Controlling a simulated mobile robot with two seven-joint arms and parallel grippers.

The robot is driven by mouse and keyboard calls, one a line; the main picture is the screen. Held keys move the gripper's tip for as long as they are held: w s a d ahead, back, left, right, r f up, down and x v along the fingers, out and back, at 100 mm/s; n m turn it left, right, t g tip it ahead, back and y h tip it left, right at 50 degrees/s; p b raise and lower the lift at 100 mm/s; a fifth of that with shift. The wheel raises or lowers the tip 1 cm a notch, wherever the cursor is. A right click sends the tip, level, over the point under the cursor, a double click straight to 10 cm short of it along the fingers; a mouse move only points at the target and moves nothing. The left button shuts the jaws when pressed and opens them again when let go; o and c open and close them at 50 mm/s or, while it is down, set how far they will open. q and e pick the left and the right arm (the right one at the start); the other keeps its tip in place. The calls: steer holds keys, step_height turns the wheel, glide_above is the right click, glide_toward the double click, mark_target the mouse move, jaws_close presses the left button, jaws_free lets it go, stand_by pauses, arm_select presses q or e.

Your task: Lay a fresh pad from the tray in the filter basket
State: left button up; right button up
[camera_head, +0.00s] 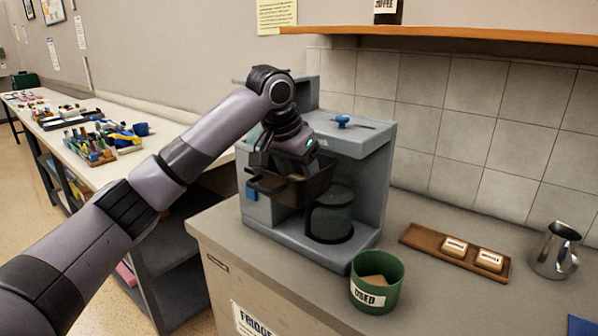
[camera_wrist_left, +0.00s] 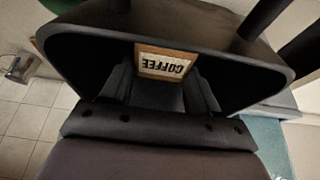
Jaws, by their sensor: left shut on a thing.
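The filter basket (camera_head: 313,187) is a dark open holder pulled out at the front of the grey coffee machine (camera_head: 350,150). My left gripper (camera_head: 285,165) points down into the basket. In the left wrist view my left gripper (camera_wrist_left: 165,90) is shut on a pale pad (camera_wrist_left: 165,62) marked COFFEE, within the dark basket rim (camera_wrist_left: 262,55). I cannot tell whether the pad touches the basket floor. The wooden tray (camera_head: 417,237) on the counter to the right holds two more pads, (camera_head: 455,246) and (camera_head: 490,260). My right gripper is not in view.
A green bin (camera_head: 376,297) marked USED, with a pad inside, stands at the counter's front. A glass pot (camera_head: 331,218) sits in the machine below the basket. A steel pitcher (camera_head: 556,250) stands at right. A cluttered bench (camera_head: 110,165) runs along the left wall.

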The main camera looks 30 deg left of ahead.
arm_select(q)
steer(key=o, duration=0.8)
steer(key=shift+c, duration=0.2)
steer(key=v, duration=1.2)
steer(key=shift+r, duration=0.1)
